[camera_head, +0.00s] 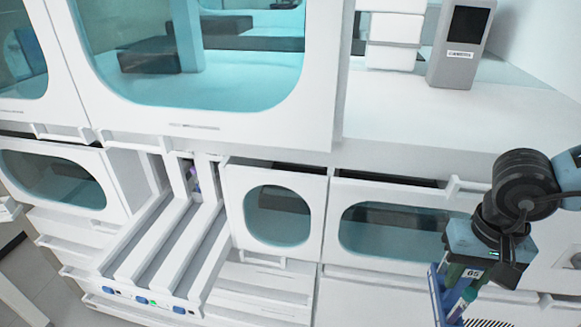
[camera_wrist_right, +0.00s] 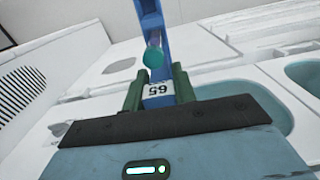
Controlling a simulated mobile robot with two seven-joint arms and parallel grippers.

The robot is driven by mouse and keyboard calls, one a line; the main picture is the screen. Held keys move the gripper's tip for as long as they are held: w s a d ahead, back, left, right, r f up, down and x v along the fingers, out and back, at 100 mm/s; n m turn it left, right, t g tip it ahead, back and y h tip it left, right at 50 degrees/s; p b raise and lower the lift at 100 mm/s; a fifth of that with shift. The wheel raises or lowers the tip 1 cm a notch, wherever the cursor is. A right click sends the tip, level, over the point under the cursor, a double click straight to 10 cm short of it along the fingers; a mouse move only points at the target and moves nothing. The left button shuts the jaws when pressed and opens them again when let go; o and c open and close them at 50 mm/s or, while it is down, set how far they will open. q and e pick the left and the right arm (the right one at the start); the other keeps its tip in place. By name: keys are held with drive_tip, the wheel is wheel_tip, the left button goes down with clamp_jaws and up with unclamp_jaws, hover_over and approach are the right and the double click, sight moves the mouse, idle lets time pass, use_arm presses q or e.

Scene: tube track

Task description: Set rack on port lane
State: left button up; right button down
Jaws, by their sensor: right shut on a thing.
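My right gripper (camera_head: 460,275) is at the lower right of the head view, shut on a blue rack (camera_head: 437,300) with a "65" label. The rack hangs in the air, away from the lanes. In the right wrist view the rack (camera_wrist_right: 152,22) stands between the green fingers (camera_wrist_right: 158,88), with a teal-capped tube in it. The port lanes (camera_head: 165,245) are white sloping channels at the left of the head view, with small blue and green lights at their front ends. A purple item (camera_head: 193,180) shows at the back of one lane. My left gripper is not in view.
A white cabinet with a teal window (camera_head: 277,215) stands between the lanes and my right gripper. Another windowed panel (camera_head: 400,228) is nearer the gripper. A grey device (camera_head: 460,45) with a dark screen stands on the white counter (camera_head: 440,115).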

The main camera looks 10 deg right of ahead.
drive_tip(key=s+d+f+m, duration=0.2)
drive_tip(key=s+d+m, duration=0.15)
drive_tip(key=d, duration=0.85)
drive_tip(key=a+f+n, duration=0.2)
drive_tip(key=a+f, duration=0.3)
drive_tip(key=a, duration=0.4)
drive_tip(key=w+a+r+n, duration=0.1)
drive_tip(key=a+n, duration=0.4)
drive_tip(key=a, duration=0.8)
drive_tip(key=shift+w+a+r, duration=0.15)
drive_tip(key=shift+w+r, duration=0.25)
drive_tip(key=shift+w, duration=0.15)
